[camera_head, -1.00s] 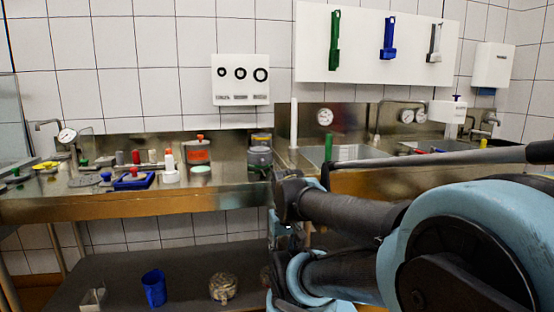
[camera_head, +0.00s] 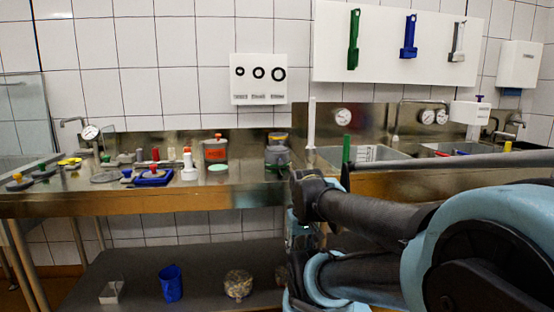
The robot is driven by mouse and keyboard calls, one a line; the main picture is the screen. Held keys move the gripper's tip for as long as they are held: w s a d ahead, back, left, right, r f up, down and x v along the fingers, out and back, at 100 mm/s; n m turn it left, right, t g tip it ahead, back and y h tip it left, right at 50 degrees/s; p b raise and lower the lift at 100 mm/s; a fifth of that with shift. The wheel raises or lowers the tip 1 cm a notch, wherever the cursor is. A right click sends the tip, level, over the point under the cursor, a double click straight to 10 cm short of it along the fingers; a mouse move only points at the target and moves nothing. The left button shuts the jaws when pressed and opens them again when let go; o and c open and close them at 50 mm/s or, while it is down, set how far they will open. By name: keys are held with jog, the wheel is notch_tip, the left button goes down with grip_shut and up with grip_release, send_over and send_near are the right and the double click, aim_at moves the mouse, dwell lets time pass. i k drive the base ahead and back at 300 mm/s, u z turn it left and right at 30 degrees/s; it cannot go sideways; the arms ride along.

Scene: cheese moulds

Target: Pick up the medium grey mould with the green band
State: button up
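I cannot clearly pick out a grey mould with a green band. A small grey piece with a green top (camera_head: 105,158) stands at the back left of the steel bench and is too small to identify. A larger grey cylinder (camera_head: 278,153) stands at the bench's right part, with something yellow behind its top; I see no green band on it. My arm fills the lower right, its folded elbow just right of the grey cylinder. My gripper does not show clearly in this view.
The steel bench (camera_head: 140,203) also holds a blue tray (camera_head: 155,179), an orange container (camera_head: 215,149), a white bottle (camera_head: 188,164) and a pale green disc (camera_head: 218,168). A lower shelf holds a blue jug (camera_head: 171,284). A sink (camera_head: 365,153) is at right.

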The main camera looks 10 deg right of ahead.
aim_at(275, 157)
jog(key=z, duration=1.65)
jog(key=k, duration=2.1)
jog(key=u, duration=0.55)
jog(key=i, duration=1)
jog(key=z, duration=0.05)
